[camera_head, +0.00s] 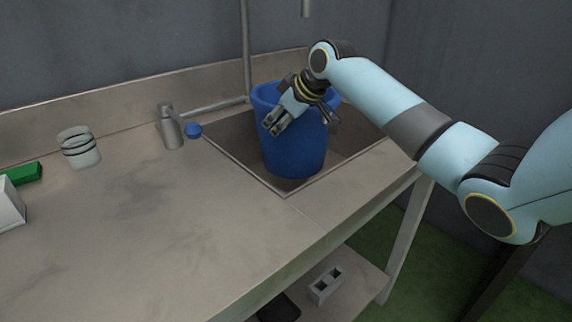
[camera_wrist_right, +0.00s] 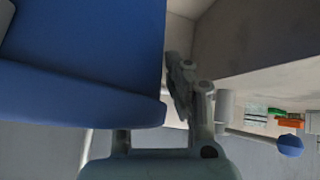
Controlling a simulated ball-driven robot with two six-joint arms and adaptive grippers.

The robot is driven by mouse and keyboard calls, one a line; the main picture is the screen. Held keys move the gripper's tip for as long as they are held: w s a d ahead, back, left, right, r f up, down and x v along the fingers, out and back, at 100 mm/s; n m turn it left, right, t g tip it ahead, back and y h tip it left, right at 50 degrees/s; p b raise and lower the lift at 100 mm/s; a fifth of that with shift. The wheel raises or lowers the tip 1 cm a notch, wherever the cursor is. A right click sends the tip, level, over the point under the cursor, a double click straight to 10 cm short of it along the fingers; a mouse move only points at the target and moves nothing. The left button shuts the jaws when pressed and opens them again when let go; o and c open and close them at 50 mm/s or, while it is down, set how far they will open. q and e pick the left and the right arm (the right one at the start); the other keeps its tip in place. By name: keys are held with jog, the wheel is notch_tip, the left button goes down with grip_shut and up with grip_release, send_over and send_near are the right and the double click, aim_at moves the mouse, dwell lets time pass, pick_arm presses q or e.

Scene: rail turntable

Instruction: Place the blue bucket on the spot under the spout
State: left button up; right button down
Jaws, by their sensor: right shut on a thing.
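The blue bucket (camera_head: 295,150) is upright, over or in the recessed sink (camera_head: 228,137) in the head view. I cannot tell whether its base touches the sink floor. My right gripper (camera_head: 285,117) is shut on the bucket's near rim, one finger outside the wall. In the right wrist view the bucket (camera_wrist_right: 85,55) fills the upper left, beside the gripper finger (camera_wrist_right: 182,88). A grey pipe end, apparently the spout (camera_head: 305,8), hangs above and behind the bucket at the top edge. The marked spot is not visible. My left gripper is not in view.
A tap (camera_head: 169,128) with a blue knob (camera_head: 193,130) stands left of the sink, joined to a vertical pipe (camera_head: 246,50). A jar (camera_head: 78,147) and a green item (camera_head: 22,173) are farther left. The front counter (camera_head: 180,230) is clear. A grey block (camera_head: 325,284) lies below.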

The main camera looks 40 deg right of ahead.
aim_at(277, 146)
notch_tip(277, 146, down, 6)
jog(key=shift+w+f+b, duration=0.1)
jog(key=shift+b, duration=0.25)
jog(key=c, duration=1.3)
grip_release()
jog(key=shift+c, duration=0.2)
jog(key=p+v, duration=0.2)
jog(key=v, duration=0.9)
jog(key=shift+s+r, duration=0.45)
